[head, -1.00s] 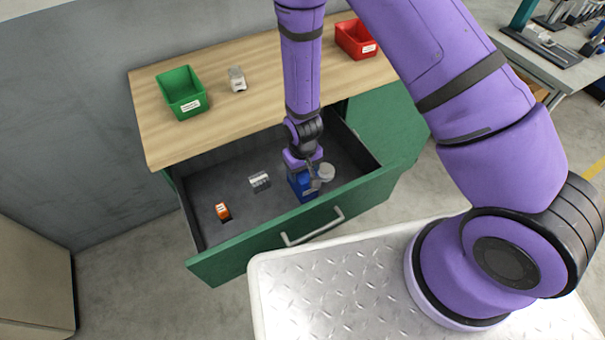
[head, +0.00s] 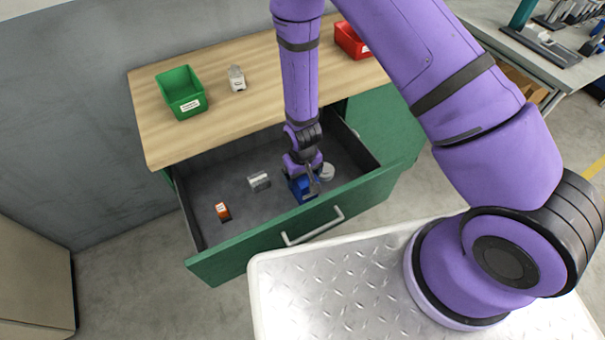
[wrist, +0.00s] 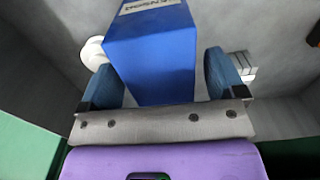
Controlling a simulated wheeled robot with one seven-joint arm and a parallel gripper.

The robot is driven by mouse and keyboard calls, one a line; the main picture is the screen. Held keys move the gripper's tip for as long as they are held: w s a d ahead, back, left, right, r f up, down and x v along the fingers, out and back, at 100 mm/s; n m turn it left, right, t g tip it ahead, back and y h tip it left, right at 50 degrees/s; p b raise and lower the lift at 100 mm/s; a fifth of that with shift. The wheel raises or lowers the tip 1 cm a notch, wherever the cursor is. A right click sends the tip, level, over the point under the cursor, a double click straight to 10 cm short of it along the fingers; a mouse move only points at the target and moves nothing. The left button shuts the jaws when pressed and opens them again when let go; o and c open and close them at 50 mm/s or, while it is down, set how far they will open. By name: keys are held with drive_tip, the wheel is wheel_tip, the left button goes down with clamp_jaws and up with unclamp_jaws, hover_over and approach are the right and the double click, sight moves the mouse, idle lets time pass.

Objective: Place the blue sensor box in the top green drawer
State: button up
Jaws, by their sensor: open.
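The blue sensor box (head: 301,190) is inside the open top green drawer (head: 262,247), toward its right front. In the wrist view the blue box (wrist: 150,62) has a white label on one face and sits between the two finger pads. My gripper (wrist: 172,80) is open around the box, with a finger on each side. In the head view my gripper (head: 304,178) reaches down into the drawer and partly hides the box. Whether the pads touch the box is hard to tell.
A green bin (head: 182,93), a small whitish part (head: 237,78) and a red bin (head: 351,41) stand on the wooden top (head: 215,125).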

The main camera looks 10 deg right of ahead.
drive_tip(key=d+r+t, duration=0.1)
drive_tip(key=d+r, duration=0.2)
drive_tip(key=r, duration=1)
drive_tip(key=d+r+m+t+y, duration=0.1)
drive_tip(key=d+r, duration=0.2)
drive_tip(key=r, duration=1)
drive_tip(key=d+r, duration=0.4)
drive_tip(key=r, duration=0.9)
drive_tip(key=s+d+r+t, duration=0.1)
drive_tip(key=s+d+r, duration=0.2)
drive_tip(key=s+r, duration=0.2)
drive_tip(key=s+d+r+m+t, duration=0.1)
drive_tip(key=s+d+r, duration=0.2)
drive_tip(key=s+r, duration=0.2)
drive_tip(key=s+d+r+m+t+h, duration=0.1)
drive_tip(key=s+d+r, duration=0.2)
drive_tip(key=s+r, duration=0.2)
drive_tip(key=s, duration=0.3)
drive_tip(key=shift+s+d+r, duration=0.15)
drive_tip(key=shift+s+r, duration=0.1)
drive_tip(key=shift+c, duration=0.2)
